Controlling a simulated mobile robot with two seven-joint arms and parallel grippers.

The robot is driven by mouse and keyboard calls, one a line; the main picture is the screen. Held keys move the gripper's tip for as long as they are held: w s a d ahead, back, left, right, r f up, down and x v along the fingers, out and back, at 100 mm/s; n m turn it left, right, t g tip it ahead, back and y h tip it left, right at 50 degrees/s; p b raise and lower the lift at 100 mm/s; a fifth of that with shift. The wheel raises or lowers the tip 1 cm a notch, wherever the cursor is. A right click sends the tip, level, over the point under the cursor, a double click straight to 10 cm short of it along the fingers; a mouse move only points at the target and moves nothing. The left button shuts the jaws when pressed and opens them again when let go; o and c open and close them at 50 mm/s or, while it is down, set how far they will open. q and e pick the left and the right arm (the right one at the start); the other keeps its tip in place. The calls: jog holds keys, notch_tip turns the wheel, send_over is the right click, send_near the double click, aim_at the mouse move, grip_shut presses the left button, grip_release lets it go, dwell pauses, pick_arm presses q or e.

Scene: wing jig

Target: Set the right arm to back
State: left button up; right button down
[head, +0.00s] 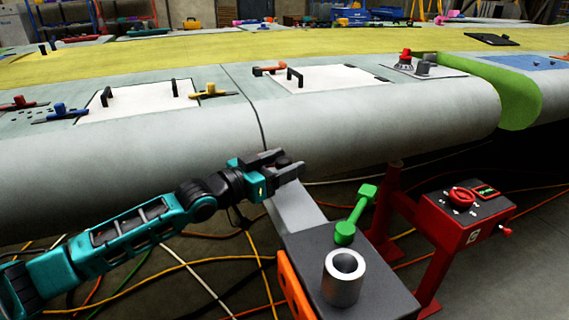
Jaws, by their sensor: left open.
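My left arm comes in from the left, and its gripper (290,168) is in front of the wing's rounded edge. The gripper is open, and I see nothing between its fingers. It is above a grey bracket (295,212) that joins the dark stand. My right arm and right gripper are not in view.
The wing (370,125) spans the view, with white panels (330,79) and tools on top. A dark stand (375,285) holds a metal cylinder (344,277) and a green lever (356,214). A red control box (464,212) stands right. Cables cover the floor.

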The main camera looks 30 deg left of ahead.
pick_arm(q)
jog(key=shift+w+d, duration=0.1)
jog(key=shift+w, duration=0.1)
jog(key=shift+c, duration=0.3)
grip_shut()
dwell(0.3)
